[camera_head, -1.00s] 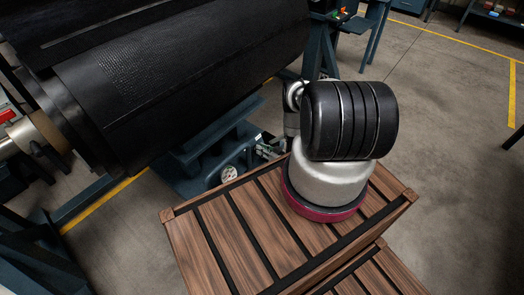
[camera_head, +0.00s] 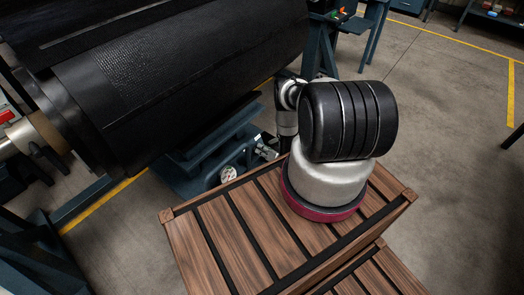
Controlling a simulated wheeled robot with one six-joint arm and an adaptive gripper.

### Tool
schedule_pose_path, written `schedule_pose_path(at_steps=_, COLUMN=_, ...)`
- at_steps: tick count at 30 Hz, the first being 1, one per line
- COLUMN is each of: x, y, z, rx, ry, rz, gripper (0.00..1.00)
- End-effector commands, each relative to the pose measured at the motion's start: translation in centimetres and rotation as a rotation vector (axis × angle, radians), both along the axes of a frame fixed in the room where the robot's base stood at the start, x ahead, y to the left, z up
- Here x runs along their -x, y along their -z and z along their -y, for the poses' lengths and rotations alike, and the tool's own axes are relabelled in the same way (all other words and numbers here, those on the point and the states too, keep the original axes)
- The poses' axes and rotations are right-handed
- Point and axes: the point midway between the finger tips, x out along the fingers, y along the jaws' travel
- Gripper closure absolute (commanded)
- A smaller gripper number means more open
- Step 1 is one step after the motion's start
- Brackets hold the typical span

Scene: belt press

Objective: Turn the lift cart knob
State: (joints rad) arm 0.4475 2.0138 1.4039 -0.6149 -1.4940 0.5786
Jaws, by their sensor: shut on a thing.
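The lift cart (camera_head: 212,150) is a blue-green steel frame under the big black roll, left of my arm. A round white gauge (camera_head: 229,174) is on its near side. Small silver fittings (camera_head: 265,152) sit to the right of the gauge, where the knob is. The knob's own shape is too small and covered to make out. My gripper (camera_head: 273,146) is down at these fittings, below my silver wrist, and is shut on the knob. My arm and the wooden deck partly hide the fingers.
The large black roll (camera_head: 190,75) hangs over the cart, close to my wrist on the left. A blue-green stand (camera_head: 315,50) rises behind my arm. Bare concrete floor (camera_head: 440,130) lies to the right, with yellow lines.

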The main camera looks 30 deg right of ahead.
Motion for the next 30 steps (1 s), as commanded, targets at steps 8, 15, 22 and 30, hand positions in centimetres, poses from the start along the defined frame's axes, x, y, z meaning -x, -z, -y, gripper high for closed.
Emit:
schedule_pose_path(at_steps=8, x=0.2, y=0.1, z=0.0, rx=-0.003, ry=0.004, rz=-0.006, gripper=1.0)
schedule_pose_path(at_steps=15, x=0.1, y=0.1, z=0.0, rx=-0.003, ry=0.003, rz=-0.003, gripper=0.65)
schedule_pose_path(at_steps=22, x=0.1, y=0.0, z=0.0, rx=-0.002, ry=0.002, rz=-0.003, gripper=0.65)
schedule_pose_path(at_steps=30, x=2.8, y=-0.8, z=0.7, rx=-0.004, ry=0.005, rz=-0.004, gripper=0.65)
